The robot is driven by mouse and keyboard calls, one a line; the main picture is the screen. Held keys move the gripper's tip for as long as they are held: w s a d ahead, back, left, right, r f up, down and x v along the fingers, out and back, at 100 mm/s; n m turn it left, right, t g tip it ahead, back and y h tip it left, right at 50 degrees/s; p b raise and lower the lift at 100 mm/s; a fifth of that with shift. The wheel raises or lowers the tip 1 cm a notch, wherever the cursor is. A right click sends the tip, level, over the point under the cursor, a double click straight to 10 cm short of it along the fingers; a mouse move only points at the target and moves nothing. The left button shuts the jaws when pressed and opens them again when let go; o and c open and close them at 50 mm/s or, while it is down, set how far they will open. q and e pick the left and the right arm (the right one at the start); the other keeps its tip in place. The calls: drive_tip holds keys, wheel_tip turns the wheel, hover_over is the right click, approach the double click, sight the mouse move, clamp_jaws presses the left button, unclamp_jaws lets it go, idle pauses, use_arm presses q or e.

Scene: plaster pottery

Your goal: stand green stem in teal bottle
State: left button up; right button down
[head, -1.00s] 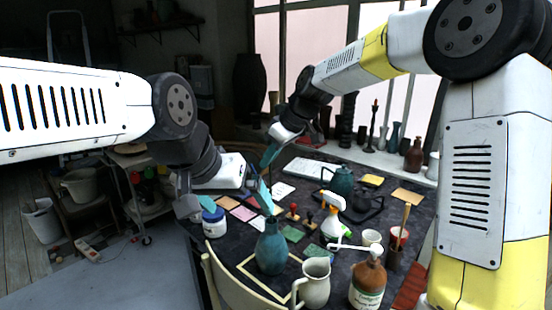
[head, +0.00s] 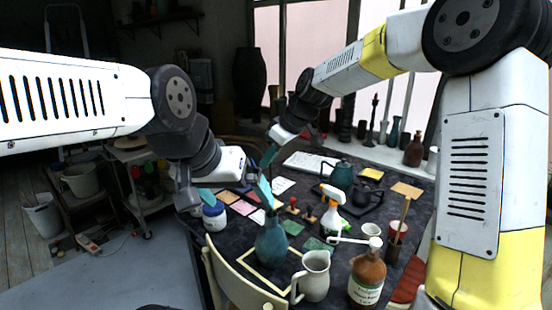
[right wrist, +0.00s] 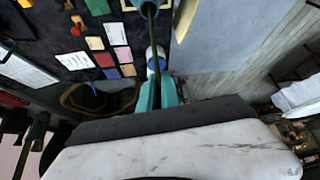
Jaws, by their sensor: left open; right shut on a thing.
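The teal bottle (head: 271,248) stands upright on the dark table, and its mouth (right wrist: 148,5) shows at the top edge of the right wrist view. My right gripper (right wrist: 158,92) is shut on the green stem (right wrist: 152,42), which runs from its teal fingers toward the bottle mouth. I cannot tell whether the stem's end is inside or only above the mouth. In the head view my right gripper (head: 269,156) is behind the bottle and the stem is hard to make out. My left gripper (head: 235,194) is open and empty, near the bottle's upper left.
A white-labelled blue jar (head: 214,220) stands left of the bottle. A cream jug (head: 313,276) and a brown bottle (head: 367,280) stand to its right at the front. A chair back (head: 232,278) borders the front edge.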

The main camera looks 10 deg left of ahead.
wheel_tip(320, 180, down, 13)
idle(2.8)
drive_tip(key=shift+f, duration=0.1)
drive_tip(key=c, duration=1.5)
unclamp_jaws()
drive_tip(key=v, duration=0.7)
drive_tip(key=shift+d+r, duration=0.2)
drive_tip(key=shift+r, duration=0.1)
